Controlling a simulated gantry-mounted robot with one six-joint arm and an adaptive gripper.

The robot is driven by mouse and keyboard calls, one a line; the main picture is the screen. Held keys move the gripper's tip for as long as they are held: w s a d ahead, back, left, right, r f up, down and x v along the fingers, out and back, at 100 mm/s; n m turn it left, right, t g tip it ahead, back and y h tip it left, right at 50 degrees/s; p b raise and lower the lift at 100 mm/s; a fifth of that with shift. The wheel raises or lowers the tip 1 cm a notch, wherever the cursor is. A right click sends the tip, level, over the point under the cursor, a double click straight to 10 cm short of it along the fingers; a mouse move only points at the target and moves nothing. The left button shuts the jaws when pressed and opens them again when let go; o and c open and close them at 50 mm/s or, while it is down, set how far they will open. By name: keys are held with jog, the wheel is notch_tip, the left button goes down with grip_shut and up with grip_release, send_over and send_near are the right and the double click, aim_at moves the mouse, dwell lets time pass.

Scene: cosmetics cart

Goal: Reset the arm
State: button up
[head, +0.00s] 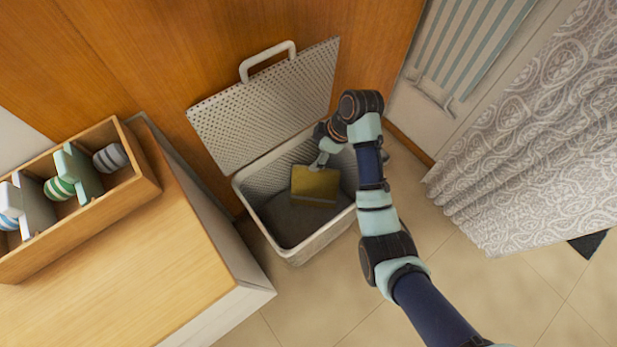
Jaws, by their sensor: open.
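My arm reaches from the lower right over a white perforated bin (298,252) on the floor. My gripper (318,167) is open inside the bin's opening, at the top edge of a yellow, box-like item (315,184). The item appears tilted inside the bin. I cannot tell whether the fingers still touch it. My wrist hides the bin's right rear corner.
The bin's perforated lid (262,112) stands open against the wooden panel. A wooden cabinet (165,265) with a tray (150,188) of several cosmetics stands at left. A patterned curtain (540,150) hangs at right. Tiled floor is clear in front.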

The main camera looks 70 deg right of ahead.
jog(key=shift+s+r, duration=0.1)
jog(key=shift+r, duration=0.1)
jog(key=shift+r, duration=0.1)
dwell(0.5)
